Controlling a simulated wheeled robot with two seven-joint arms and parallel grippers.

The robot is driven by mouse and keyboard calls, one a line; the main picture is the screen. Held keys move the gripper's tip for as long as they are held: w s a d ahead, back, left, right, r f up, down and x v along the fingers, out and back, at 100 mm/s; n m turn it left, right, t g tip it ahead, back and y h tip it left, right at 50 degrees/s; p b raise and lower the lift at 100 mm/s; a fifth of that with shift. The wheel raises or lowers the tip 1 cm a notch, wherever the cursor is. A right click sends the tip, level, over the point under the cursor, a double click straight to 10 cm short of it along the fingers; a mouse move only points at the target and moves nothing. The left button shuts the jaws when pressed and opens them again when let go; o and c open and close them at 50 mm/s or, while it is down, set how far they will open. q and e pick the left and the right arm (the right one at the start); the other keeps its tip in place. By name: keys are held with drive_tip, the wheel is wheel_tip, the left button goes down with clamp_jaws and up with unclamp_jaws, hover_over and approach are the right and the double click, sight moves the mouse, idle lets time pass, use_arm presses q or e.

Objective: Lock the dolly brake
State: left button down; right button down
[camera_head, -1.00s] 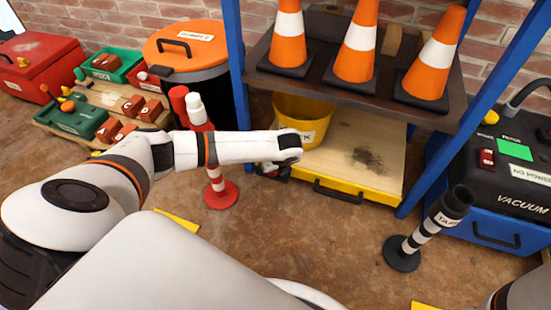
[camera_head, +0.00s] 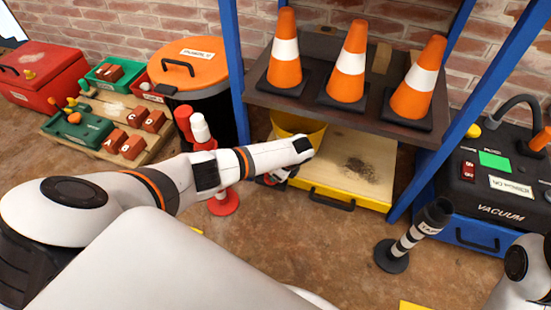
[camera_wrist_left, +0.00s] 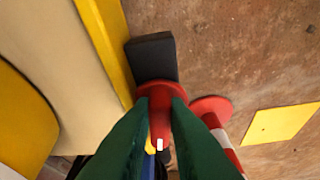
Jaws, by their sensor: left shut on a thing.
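The dolly (camera_head: 345,187) is a low pale wooden platform with a yellow front edge and a black handle, under the shelf. Its edge also shows in the left wrist view (camera_wrist_left: 107,45). A red part, apparently the brake lever (camera_wrist_left: 158,92), sits beside a black block (camera_wrist_left: 152,57) at that edge. My left gripper (camera_wrist_left: 160,103) is shut on the red part with its green fingers. In the head view my left gripper (camera_head: 275,180) is low at the dolly's front left corner, mostly hidden by my wrist. My right gripper is out of view; only part of that arm shows at lower right.
A yellow bucket (camera_head: 300,128) stands on the dolly. Several orange cones stand on the shelf (camera_head: 330,105) above. Red-white post (camera_head: 222,203) stands close left of my wrist. A black-white post (camera_head: 410,240) and vacuum (camera_head: 490,195) are right.

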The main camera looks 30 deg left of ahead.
use_arm(q)
drive_tip(key=shift+w+n+g, duration=0.1)
drive_tip(key=shift+n+g, duration=0.3)
drive_tip(key=shift+n, duration=0.6)
drive_tip(key=c, duration=1.6)
unclamp_jaws()
drive_tip(key=shift+o, duration=1)
drive_tip(key=shift+w, duration=0.1)
drive_tip(key=shift+a+r, duration=0.1)
